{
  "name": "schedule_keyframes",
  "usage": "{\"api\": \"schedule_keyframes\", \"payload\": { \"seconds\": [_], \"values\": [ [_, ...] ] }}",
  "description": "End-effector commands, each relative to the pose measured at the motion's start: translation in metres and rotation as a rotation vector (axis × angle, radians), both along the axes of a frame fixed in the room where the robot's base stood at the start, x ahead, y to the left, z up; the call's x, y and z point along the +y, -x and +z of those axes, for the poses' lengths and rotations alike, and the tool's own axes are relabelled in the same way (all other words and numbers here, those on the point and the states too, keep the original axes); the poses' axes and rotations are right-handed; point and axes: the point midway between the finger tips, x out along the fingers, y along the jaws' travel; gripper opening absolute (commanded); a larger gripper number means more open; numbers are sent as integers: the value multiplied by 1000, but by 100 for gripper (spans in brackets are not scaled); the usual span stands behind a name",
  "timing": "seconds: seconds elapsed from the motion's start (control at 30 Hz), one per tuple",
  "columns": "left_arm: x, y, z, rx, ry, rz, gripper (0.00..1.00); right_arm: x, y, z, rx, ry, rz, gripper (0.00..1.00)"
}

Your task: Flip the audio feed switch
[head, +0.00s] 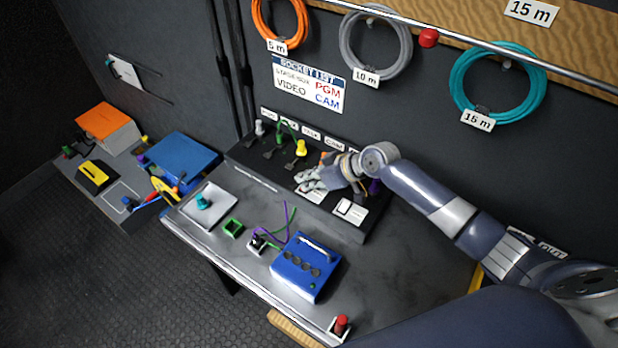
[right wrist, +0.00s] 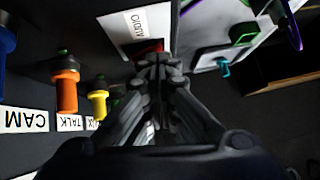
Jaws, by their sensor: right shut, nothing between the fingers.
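The audio switch shows in the right wrist view as a small red part (right wrist: 148,47) at the edge of the white AUDIO label (right wrist: 138,22). My right gripper (right wrist: 156,64) is shut and empty, its fingertips right at the red part and covering some of it. I cannot tell whether they touch it or which way the switch is set. In the head view the right gripper (head: 308,180) is low over the black sloped panel (head: 240,155), above a white label plate (head: 312,196). The switch itself is hidden there. My left gripper is not in view.
A second plate with a light switch (head: 350,210) sits right of the gripper. Plugs, including a yellow one (head: 300,147), stand along the panel's back. A blue box (head: 306,266) and a red button (head: 340,325) are on the desk. Coiled cables (head: 497,75) hang above.

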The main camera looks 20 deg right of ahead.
Motion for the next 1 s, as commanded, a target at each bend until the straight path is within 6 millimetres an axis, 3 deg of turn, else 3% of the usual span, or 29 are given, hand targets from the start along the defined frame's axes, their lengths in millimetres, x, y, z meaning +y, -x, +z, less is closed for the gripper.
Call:
{"api": "schedule_keyframes", "payload": {
  "seconds": [0.8, 1.0],
  "values": [
    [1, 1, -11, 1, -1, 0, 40, -18, -9, -4, 7, 13, -4, 0],
    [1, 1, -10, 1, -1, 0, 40, -26, -3, 5, 3, 15, -5, 0]
  ]
}}
